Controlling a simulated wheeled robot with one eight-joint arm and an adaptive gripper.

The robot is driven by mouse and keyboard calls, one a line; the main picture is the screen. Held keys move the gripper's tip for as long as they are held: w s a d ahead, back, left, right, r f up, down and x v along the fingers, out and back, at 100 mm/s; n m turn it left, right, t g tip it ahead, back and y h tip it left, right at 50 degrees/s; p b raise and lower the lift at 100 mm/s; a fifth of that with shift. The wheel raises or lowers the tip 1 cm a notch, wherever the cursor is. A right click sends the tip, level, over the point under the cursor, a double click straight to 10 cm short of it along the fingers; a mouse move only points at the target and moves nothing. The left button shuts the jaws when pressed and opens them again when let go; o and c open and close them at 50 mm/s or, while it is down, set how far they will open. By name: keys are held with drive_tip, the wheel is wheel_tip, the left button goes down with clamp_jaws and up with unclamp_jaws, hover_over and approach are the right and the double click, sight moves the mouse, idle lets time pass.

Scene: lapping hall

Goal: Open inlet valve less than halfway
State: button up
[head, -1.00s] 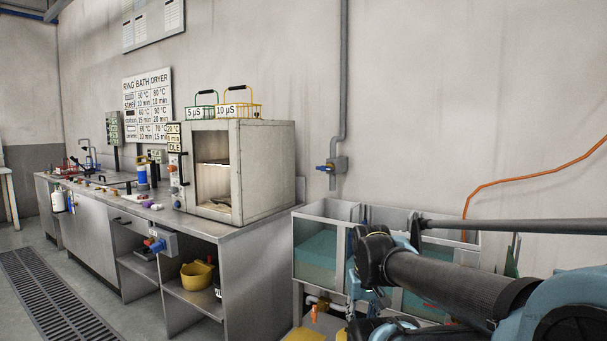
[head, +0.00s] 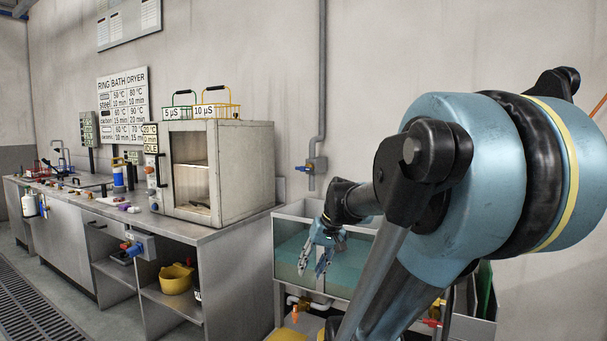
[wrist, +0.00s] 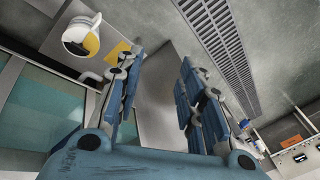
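Several valves show, and no label tells me which is the inlet valve. A blue-handled valve (head: 305,168) sits on the grey wall pipe above the tanks. Another blue-handled valve (head: 134,248) with some red is on the bench front. A valve with an orange-red handle (head: 296,313) is under the tank, and a red-handled one (head: 432,322) is farther right, partly hidden by my arm. My gripper (head: 313,264) hangs fingers down in front of the glass tank, touching no valve. The wrist view shows its fingers (wrist: 161,57) apart with nothing between them.
The teal-filled tank (head: 286,248) stands right of the steel bench (head: 220,233). A dryer (head: 245,170) with two wire baskets is on the bench. A yellow bucket (head: 176,279) sits on the shelf below. A floor drain grate (head: 25,305) lies at left, with clear floor beside it.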

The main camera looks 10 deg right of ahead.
drive_tip(key=w+a+r+t+y, duration=0.1)
drive_tip(key=w+r+y, duration=0.1)
drive_tip(key=w+r, duration=0.35)
drive_tip(key=w+r+y, duration=0.1)
drive_tip(key=w+r, duration=0.2)
drive_tip(key=w, duration=0.6)
drive_tip(key=t+y, duration=0.7)
drive_tip(key=y, duration=0.1)
approach(303, 169)
drive_tip(key=x, duration=1)
drive_tip(key=shift+w+d+f, duration=0.1)
drive_tip(key=shift+w+f, duration=0.05)
drive_tip(key=shift+w, duration=0.3)
